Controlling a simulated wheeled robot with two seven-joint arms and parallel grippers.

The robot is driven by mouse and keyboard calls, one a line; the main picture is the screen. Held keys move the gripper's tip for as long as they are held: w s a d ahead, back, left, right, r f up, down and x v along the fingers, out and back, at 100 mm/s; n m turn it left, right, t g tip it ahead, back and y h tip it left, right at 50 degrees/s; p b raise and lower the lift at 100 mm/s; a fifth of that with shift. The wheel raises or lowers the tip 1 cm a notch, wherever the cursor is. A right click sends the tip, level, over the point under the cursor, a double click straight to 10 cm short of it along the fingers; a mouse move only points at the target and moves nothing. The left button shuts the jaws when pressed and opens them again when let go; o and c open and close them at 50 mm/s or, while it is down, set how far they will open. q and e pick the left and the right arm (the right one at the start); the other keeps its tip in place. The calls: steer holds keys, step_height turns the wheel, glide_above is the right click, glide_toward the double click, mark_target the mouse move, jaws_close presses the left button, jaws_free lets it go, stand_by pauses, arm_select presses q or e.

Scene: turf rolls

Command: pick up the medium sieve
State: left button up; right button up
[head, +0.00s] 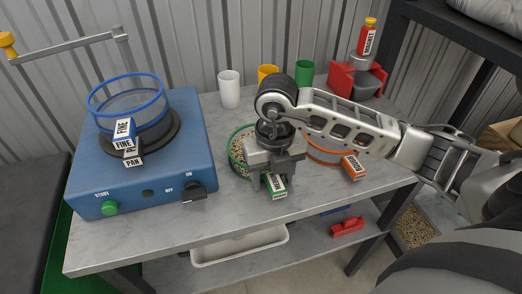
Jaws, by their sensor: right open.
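The medium sieve has a green rim (233,149) and holds pale grains. It sits on the bench in the middle of the head view. Its green and white label tab (276,187) points toward the front. My right gripper (271,178) is open and points down over the front of this sieve, with its fingers around the tab's inner end. I cannot tell whether they touch it. My wrist and gripper hide the sieve's middle and right side. My left gripper is not in view.
An orange sieve (327,157) sits close to the right, partly under my arm. White (229,90), yellow and green cups stand behind. The marble front edge (230,218) is clear.

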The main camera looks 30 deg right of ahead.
jaws_close()
steer(key=shift+r, duration=0.15)
